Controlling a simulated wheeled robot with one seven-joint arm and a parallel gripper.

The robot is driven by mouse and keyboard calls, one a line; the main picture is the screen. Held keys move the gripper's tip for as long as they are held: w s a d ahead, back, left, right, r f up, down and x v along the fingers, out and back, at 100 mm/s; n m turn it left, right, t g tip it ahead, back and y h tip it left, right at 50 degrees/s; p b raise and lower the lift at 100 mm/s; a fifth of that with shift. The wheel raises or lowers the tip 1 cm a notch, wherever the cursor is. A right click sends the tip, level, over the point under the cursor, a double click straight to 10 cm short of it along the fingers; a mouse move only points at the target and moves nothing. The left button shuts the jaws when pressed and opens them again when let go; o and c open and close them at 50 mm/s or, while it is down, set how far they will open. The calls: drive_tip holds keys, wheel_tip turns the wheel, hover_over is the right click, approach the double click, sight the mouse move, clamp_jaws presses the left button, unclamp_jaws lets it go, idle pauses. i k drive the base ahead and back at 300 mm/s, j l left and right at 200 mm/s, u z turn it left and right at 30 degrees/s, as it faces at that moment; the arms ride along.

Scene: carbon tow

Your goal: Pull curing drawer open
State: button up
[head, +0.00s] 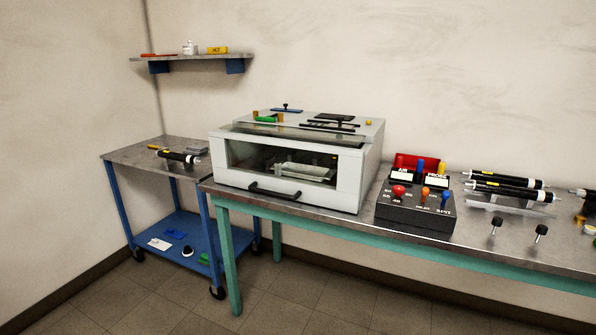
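The curing drawer (281,180) is the front of a light grey box-shaped unit (372,165) on the metal bench. It has a dark window with a pale tray (305,170) visible behind it. A black bar handle (274,191) runs along its lower front edge. The drawer front looks flush with the box, so it appears closed. My gripper is not in view, and nothing touches the handle.
A black control box (414,212) with coloured knobs stands right of the unit. Black cylinders (510,188) lie farther right on the bench (335,222). A blue cart (160,150) stands at left, and a wall shelf (190,57) hangs above. The floor (300,300) in front is clear.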

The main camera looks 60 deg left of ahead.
sight(341, 192)
drive_tip(key=i+u, duration=0.2)
drive_tip(key=u, duration=0.9)
